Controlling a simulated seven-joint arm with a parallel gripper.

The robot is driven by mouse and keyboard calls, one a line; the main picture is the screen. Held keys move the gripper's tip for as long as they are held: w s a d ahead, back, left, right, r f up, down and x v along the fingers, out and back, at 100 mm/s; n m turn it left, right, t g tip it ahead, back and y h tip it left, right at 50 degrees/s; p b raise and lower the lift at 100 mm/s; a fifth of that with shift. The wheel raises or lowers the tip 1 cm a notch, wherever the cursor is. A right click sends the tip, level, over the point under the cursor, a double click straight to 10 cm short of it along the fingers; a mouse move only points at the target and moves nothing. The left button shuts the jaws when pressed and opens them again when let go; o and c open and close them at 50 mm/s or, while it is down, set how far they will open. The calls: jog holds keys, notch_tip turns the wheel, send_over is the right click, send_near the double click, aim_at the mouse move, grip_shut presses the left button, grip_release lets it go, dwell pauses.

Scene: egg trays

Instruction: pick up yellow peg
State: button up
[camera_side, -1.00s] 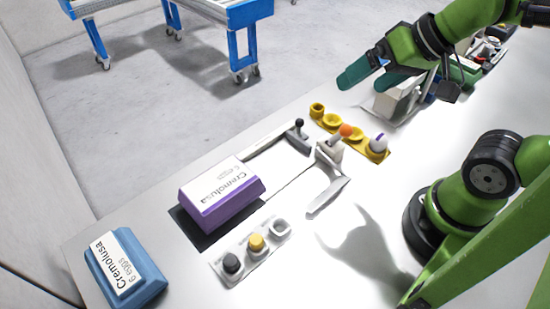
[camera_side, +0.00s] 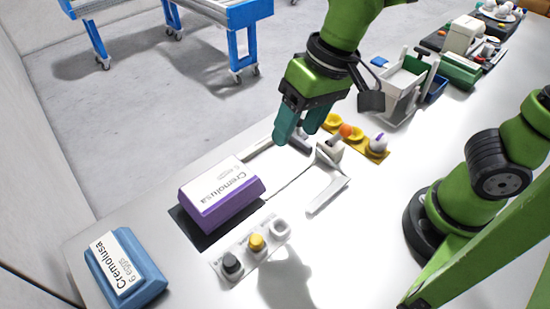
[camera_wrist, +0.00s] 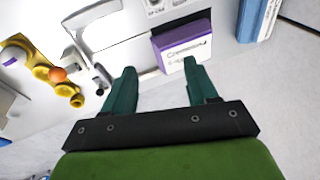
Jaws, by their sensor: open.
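The yellow peg (camera_side: 256,242) stands in the middle of a white holder (camera_side: 238,270), between a dark grey peg (camera_side: 232,264) and a white peg (camera_side: 280,228). My gripper (camera_side: 296,132) is open and empty, with green fingers pointing down. In the side view it hangs above the table, behind and to the right of the purple egg carton and well above the pegs. In the wrist view the fingers (camera_wrist: 160,82) are spread apart with nothing between them. The yellow peg cannot be made out in the wrist view.
A purple Cremolusa egg carton (camera_side: 228,212) sits on a dark mat near the holder. A blue carton (camera_side: 142,284) is at the left. A yellow tray (camera_side: 376,153) with an orange ball (camera_side: 345,130) and a lever fixture (camera_side: 328,158) stand right of my gripper.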

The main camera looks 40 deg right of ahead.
jog(key=m+g+h, duration=0.1)
jog(key=g, duration=0.1)
send_over(256, 239)
jog(key=d, duration=0.3)
notch_tip(256, 239, down, 2)
jog(key=a+m+h, duration=0.2)
jog(key=a+m, duration=0.1)
jog(key=m, duration=0.3)
notch_tip(256, 239, down, 16)
jog(key=shift+r, duration=0.1)
grip_shut()
